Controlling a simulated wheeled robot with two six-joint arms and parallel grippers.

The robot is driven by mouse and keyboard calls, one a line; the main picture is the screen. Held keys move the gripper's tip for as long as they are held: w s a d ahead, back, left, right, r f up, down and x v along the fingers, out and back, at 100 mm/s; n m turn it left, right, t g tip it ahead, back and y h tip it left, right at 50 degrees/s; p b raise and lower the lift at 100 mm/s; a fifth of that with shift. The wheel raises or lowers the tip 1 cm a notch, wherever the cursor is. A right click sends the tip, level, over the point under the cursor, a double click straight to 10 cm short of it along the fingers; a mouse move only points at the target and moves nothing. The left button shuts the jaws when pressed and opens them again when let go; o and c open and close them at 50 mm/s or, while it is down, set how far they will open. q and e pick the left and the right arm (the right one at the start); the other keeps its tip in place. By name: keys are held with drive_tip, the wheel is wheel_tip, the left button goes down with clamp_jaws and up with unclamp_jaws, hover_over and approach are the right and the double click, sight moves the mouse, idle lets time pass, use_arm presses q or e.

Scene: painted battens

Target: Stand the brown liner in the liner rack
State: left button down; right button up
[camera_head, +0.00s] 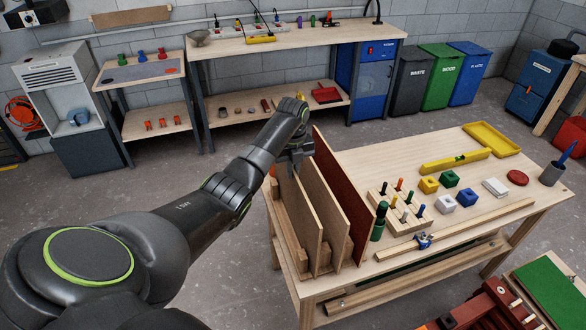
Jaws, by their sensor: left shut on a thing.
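The brown liner (296,207) is a thin upright panel at the left end of the worktable, among the wooden uprights of the liner rack (278,222). My left gripper (295,158) is shut on its top edge, at the far end. The fingertips are small and partly hidden by the wrist. A second tan panel (323,208) stands just right of it, and a taller dark red panel (347,195) stands right of that. The panels hide much of the rack, so I cannot tell whether the liner's lower edge is fully seated. My right gripper is not in view.
Right of the rack are a peg block (405,213), a green bottle (379,222), a blue clamp (424,241), coloured blocks, a yellow level (455,161) and a yellow tray (492,139). The table's middle back is clear. A back bench (300,40) stands behind.

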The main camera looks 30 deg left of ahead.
use_arm(q)
drive_tip(key=shift+f+b, duration=0.35)
drive_tip(key=shift+f, duration=0.3)
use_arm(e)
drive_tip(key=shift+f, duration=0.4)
use_arm(q)
drive_tip(key=c, duration=1.5)
unclamp_jaws()
drive_tip(key=shift+f, duration=0.1)
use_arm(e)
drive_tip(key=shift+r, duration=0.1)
